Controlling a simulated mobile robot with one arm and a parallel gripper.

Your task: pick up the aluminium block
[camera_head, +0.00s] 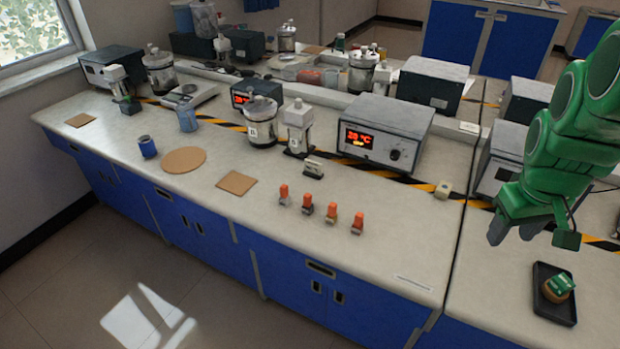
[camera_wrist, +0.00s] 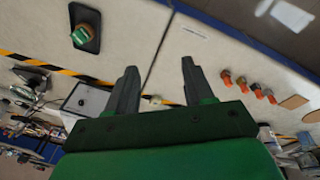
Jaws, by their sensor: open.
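Several small blocks with orange tops stand in a row on the left worktop. The two left ones, a first block (camera_head: 284,196) and a second block (camera_head: 308,205), have grey metal bases. The right two, a third block (camera_head: 331,214) and a fourth block (camera_head: 357,224), look brownish. I cannot tell for sure which is aluminium. The row also shows right of my fingers in the wrist view, with one end block (camera_wrist: 226,78) nearest them. My gripper (camera_wrist: 160,72) is open and empty. In the head view my gripper (camera_head: 515,230) is high at the right, apart from the blocks.
A black tray (camera_head: 543,306) with a green-topped piece lies on the right worktop. Behind the row are a small silver item (camera_head: 313,169) and a heater box (camera_head: 380,135) reading about 20 °C. A cork mat (camera_head: 236,182) lies left. The worktop's front is clear.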

